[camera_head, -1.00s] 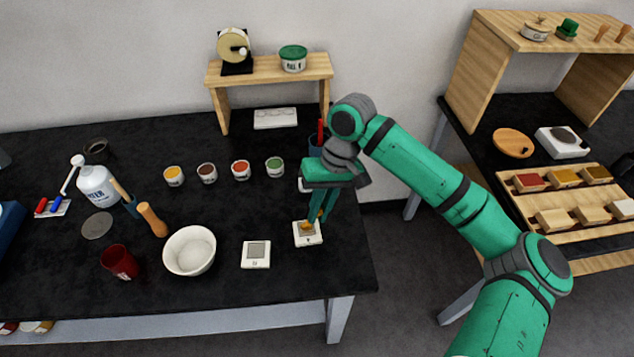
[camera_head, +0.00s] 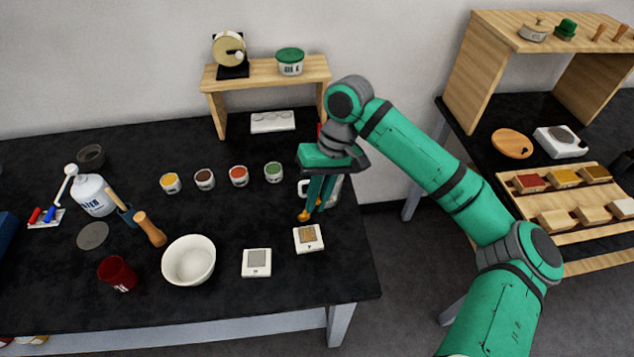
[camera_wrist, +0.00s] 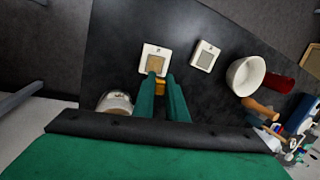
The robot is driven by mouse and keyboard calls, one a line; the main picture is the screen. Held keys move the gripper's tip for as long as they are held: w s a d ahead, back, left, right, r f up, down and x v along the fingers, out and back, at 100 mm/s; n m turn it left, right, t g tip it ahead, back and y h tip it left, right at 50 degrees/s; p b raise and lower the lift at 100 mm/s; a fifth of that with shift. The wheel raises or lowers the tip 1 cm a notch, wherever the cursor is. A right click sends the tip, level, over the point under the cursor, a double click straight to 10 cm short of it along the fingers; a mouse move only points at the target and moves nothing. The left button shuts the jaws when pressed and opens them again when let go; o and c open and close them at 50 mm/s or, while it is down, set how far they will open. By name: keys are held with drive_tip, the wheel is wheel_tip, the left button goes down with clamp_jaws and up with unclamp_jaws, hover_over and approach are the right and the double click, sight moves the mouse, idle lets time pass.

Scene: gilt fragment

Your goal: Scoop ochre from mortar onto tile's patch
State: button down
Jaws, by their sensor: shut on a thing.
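My gripper (camera_head: 314,206) is shut on a small orange-yellow tool (camera_head: 304,216), probably the scoop. The tool also shows between the fingers in the wrist view (camera_wrist: 160,86), mostly hidden by them. A white tile (camera_head: 296,245) with a tan patch (camera_head: 308,236) lies just in front of the held tool; the tool appears raised behind the tile, off the patch. The tile also shows in the wrist view (camera_wrist: 147,49). A second white tile (camera_head: 257,271) with a grey patch lies to its left. The white mortar bowl (camera_head: 189,260) stands further left; I see no ochre in it.
A wooden pestle (camera_head: 151,229) and a dark red cup (camera_head: 118,274) stand near the bowl. Several small paint pots (camera_head: 205,179) line the back. A white mug (camera_head: 334,190) is close behind my gripper. The table's right edge is near the tan-patched tile.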

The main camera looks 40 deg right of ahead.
drive_tip(key=shift+s+d+r, duration=0.1)
drive_tip(key=shift+s+r, duration=0.1)
drive_tip(key=shift+r, duration=2.45)
drive_tip(key=shift+f, duration=0.2)
drive_tip(key=shift+w, duration=0.1)
drive_tip(key=shift+r, duration=0.1)
